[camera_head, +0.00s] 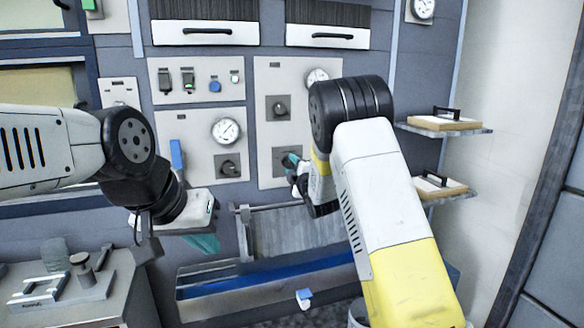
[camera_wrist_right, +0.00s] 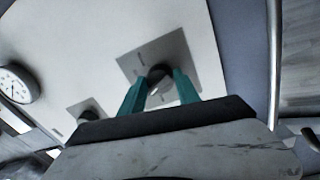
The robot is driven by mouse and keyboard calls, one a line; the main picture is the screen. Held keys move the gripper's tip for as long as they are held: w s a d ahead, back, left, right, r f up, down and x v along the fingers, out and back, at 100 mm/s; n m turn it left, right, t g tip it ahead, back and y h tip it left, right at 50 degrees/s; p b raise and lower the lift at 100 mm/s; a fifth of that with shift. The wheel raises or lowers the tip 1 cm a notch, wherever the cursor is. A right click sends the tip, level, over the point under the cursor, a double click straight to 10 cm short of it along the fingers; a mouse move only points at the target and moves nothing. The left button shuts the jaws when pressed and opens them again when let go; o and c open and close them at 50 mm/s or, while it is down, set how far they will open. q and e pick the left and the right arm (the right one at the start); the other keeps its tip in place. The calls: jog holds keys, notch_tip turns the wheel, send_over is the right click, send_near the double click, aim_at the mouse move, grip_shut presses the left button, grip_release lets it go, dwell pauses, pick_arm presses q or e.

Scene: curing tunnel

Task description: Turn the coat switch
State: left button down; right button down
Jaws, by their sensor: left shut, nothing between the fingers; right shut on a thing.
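A dark rotary switch on a square grey plate (camera_wrist_right: 150,52) sits on a light wall panel (camera_head: 262,130). My right gripper (camera_wrist_right: 160,92) has its teal fingers closed on either side of the switch knob (camera_wrist_right: 158,73). In the head view the right gripper (camera_head: 291,161) reaches the lower switch of that panel, and its own arm partly hides it. No label is readable, so I cannot tell the switch's name. My left gripper (camera_head: 204,241) hangs in front of the lower wall, its teal fingers pointing down, shut and empty.
An upper switch (camera_head: 279,108) and a partly hidden gauge (camera_head: 317,76) share the panel. Another panel to the left has a gauge (camera_head: 226,130) and a switch (camera_head: 229,168). A blue-edged trough (camera_head: 215,288) lies below. Shelves (camera_head: 440,129) stand right, a bench (camera_head: 90,303) left.

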jog(key=c, duration=0.9)
grip_release()
jog(key=shift+f, duration=0.1)
jog(key=v, duration=0.8)
jog(key=shift+a, duration=0.1)
